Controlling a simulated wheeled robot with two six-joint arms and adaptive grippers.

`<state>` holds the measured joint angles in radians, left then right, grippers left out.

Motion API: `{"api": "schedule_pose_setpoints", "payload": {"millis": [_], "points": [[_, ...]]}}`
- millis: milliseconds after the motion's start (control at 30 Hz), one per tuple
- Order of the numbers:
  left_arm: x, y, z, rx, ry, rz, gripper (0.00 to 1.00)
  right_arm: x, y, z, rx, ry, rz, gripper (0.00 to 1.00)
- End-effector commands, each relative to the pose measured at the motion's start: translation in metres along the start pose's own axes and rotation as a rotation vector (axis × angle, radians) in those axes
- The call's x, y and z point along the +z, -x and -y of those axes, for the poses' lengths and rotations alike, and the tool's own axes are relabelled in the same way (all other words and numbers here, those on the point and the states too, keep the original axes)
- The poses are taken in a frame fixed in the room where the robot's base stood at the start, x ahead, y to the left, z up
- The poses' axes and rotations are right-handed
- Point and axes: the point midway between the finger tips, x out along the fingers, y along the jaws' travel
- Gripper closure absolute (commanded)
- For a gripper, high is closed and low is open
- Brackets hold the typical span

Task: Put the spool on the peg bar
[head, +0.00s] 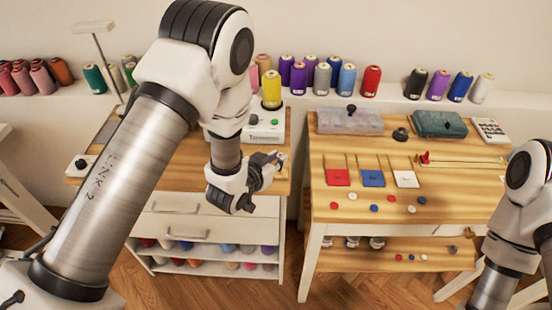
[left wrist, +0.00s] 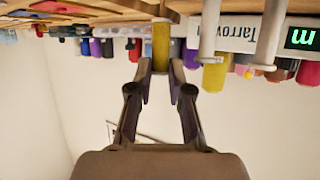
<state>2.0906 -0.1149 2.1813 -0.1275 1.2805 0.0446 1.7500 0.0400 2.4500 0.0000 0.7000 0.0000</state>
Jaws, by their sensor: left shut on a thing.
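My left gripper (head: 264,168) is over the front of the left wooden worktop. In the left wrist view, which is upside down, the left gripper (left wrist: 160,68) is shut on a yellow spool (left wrist: 160,42) held between its fingertips. I cannot make this spool out at the gripper in the head view. White upright posts (left wrist: 268,42) stand beside it in the wrist view; I cannot tell whether they belong to the peg bar. Another yellow spool (left wrist: 215,76) shows beyond them. A yellow spool (head: 271,90) stands behind the gripper in the head view. My right gripper is out of view.
A white device (head: 268,122) with a green button is behind the gripper. A wall shelf (head: 395,99) carries several coloured spools. The right table (head: 455,190) holds coloured squares, buttons and boxes. A gap separates the two tables.

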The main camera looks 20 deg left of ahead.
Motion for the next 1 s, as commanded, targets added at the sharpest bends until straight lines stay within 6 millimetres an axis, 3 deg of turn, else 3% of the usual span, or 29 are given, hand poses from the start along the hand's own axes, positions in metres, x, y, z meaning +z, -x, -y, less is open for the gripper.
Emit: {"api": "schedule_pose_setpoints", "payload": {"millis": [600,633,700,1000], "points": [[0.013,-0.005,0.0,0.0,0.0,0.0,0.97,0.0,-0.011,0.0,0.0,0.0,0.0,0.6],[0.012,-0.005,0.0,0.0,0.0,0.0,0.7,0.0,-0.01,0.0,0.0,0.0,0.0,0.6],[0.012,-0.005,0.0,0.0,0.0,0.0,0.52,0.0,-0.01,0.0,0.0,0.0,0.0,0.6],[0.012,-0.003,0.0,0.0,0.0,0.001,0.52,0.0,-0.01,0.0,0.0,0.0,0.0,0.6]]}}
